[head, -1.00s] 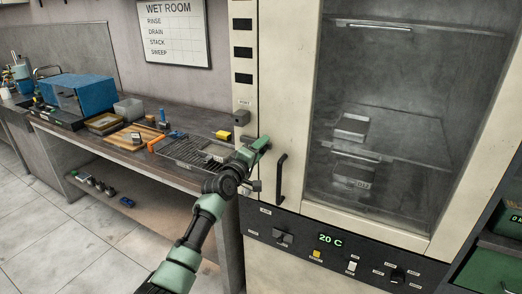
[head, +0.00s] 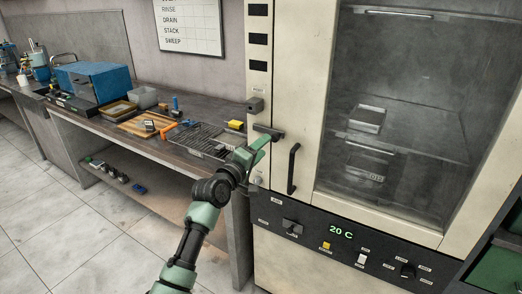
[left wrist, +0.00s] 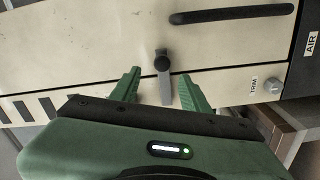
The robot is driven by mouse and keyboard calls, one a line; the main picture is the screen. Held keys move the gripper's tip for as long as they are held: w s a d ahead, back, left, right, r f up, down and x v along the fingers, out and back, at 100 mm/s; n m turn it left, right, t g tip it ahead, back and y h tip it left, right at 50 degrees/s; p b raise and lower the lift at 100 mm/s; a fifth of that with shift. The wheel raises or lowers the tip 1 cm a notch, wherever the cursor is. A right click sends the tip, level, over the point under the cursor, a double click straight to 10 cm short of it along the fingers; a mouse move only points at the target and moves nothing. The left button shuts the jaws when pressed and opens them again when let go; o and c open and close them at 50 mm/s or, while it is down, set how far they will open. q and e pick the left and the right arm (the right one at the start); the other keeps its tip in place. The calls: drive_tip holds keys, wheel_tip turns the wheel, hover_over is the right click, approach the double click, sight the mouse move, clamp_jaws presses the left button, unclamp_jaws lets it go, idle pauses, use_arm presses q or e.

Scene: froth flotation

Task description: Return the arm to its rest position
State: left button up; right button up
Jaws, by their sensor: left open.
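My left arm reaches up from the bottom of the head view to the tall cream cabinet (head: 315,60). My left gripper (head: 264,141) is just in front of the cabinet's left side panel, beside a dark lever (head: 268,131) there. In the left wrist view the gripper (left wrist: 160,88) is open, with its two green fingers apart. The grey lever with a round dark hub (left wrist: 163,64) shows between and beyond the fingertips; no finger is seen closed on it. My right gripper is in neither view.
The black door handle (head: 293,168) stands close to the right of my gripper. The control panel (head: 345,250) reads 20 C below. Left is a bench (head: 200,172) with a rack (head: 200,137), a yellow block (head: 236,124) and a blue box (head: 98,80). Open floor (head: 60,220) lies at lower left.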

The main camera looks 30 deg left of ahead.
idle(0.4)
use_arm(q)
drive_tip(key=s+d+f+m+g+b, duration=0.1)
drive_tip(key=s+f+m+g, duration=0.15)
drive_tip(key=f, duration=0.95)
drive_tip(key=s+d+f+m+g, duration=0.15)
drive_tip(key=s+f, duration=0.25)
drive_tip(key=f, duration=0.8)
drive_tip(key=s+f+m+g+b, duration=0.1)
drive_tip(key=s+f+g, duration=0.15)
drive_tip(key=f, duration=0.95)
drive_tip(key=s+d+f+m+g+y, duration=0.1)
drive_tip(key=s+f+m+g, duration=0.1)
drive_tip(key=s+f, duration=0.7)
drive_tip(key=s+d+f+m+g, duration=0.1)
drive_tip(key=s+d+f+g, duration=0.1)
drive_tip(key=s+f, duration=0.7)
drive_tip(key=s+d+f+m+g, duration=0.1)
drive_tip(key=s+f, duration=0.5)
drive_tip(key=s, duration=0.6)
drive_tip(key=s+d+f+m+g+b, duration=0.1)
drive_tip(key=s+f+m+g, duration=0.2)
drive_tip(key=s, duration=0.9)
drive_tip(key=s+d+f+m+g+b, duration=0.1)
drive_tip(key=s+f+m, duration=0.3)
drive_tip(key=s+f, duration=0.5)
drive_tip(key=s+g, duration=0.1)
drive_tip(key=s, duration=0.2)
drive_tip(key=shift+d, duration=0.4)
